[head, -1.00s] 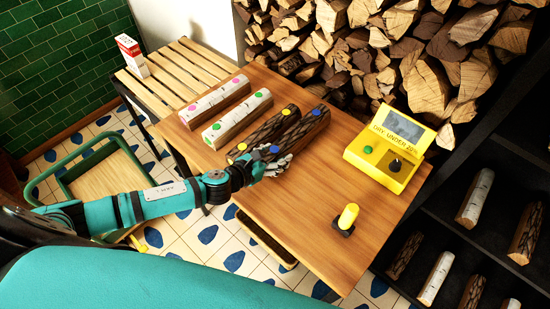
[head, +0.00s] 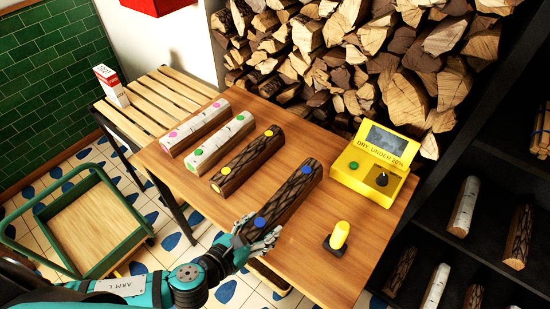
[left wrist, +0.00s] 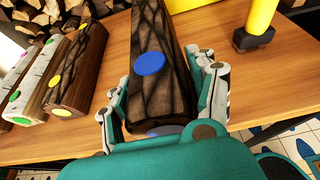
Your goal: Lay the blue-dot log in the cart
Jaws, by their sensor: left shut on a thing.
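The blue-dot log (head: 288,192) has dark bark and blue dots, one near each end. My left gripper (head: 262,240) is shut on its near end, by the front edge of the table. In the left wrist view the log (left wrist: 158,88) runs away from me between the fingers (left wrist: 163,105), one on each side. I cannot tell how far it is off the table top. The cart (head: 85,228), with a green frame and a bare wooden bed, stands on the floor at the left. My right gripper is not in view.
A yellow-dot log (head: 245,163), a green-dot log (head: 220,143) and a pink-dot log (head: 195,127) lie on the table (head: 205,200). A yellow meter (head: 372,170) and a yellow handheld item (head: 338,237) stand at the right. A slatted bench (head: 160,100) adjoins the table.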

